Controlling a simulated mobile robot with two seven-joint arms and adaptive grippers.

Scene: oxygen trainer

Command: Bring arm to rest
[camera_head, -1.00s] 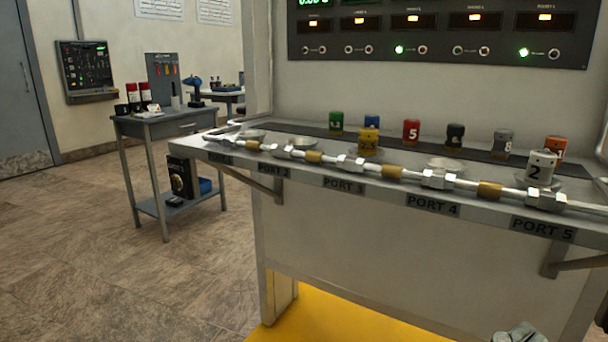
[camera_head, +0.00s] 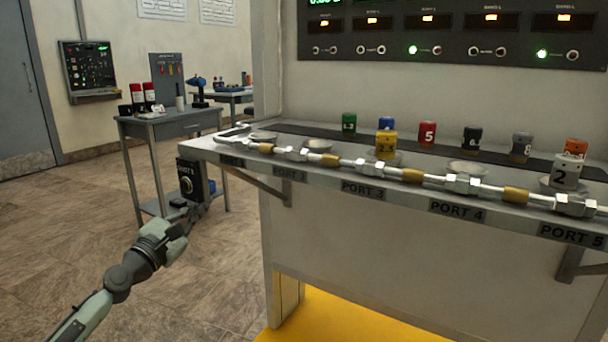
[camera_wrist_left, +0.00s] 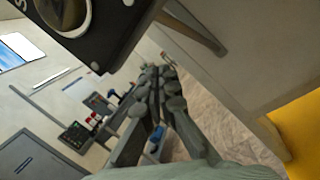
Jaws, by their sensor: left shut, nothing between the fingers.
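My left arm comes in from the lower left in the head view. The fingers are together and empty. I cannot tell from the head view whether the gripper touches the box. My right gripper is out of both views.
The bench shelf (camera_head: 316,177) carries pipes, fittings and several numbered cylinders, including a white one marked 2 (camera_head: 567,172). A tool cart (camera_head: 165,128) stands behind at left. A yellow base (camera_head: 335,318) lies below the bench. The floor (camera_head: 60,240) at left is open.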

